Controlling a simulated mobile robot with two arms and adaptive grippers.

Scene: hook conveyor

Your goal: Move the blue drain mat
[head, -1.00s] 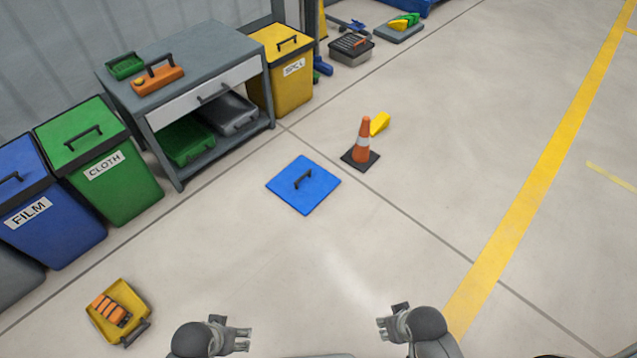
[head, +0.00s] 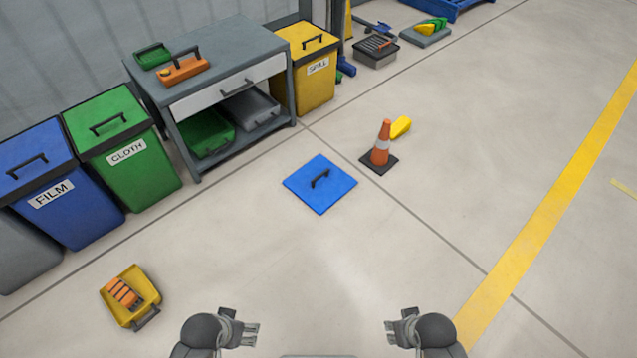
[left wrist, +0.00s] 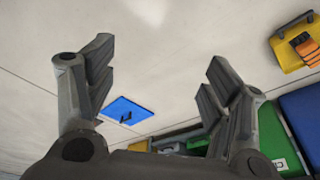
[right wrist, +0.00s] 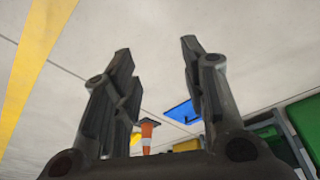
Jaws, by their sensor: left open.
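The blue drain mat (head: 318,194) lies flat on the floor ahead of me, a square with a black handle on top. It also shows between the fingers in the left wrist view (left wrist: 135,108) and partly behind a finger in the right wrist view (right wrist: 178,111). My left gripper (head: 255,334) is open and empty, well short of the mat; its spread fingers show in the left wrist view (left wrist: 157,80). My right gripper (head: 390,332) is also open and empty, its fingers apart in the right wrist view (right wrist: 155,75). Neither touches the mat.
An orange-and-white cone (head: 382,145) stands right of the mat, with a yellow wedge (head: 401,127) behind it. A grey workbench (head: 222,52), a green bin (head: 135,165) and a blue bin (head: 75,215) line the left. A yellow tray (head: 125,312) lies at lower left. Floor before the mat is clear.

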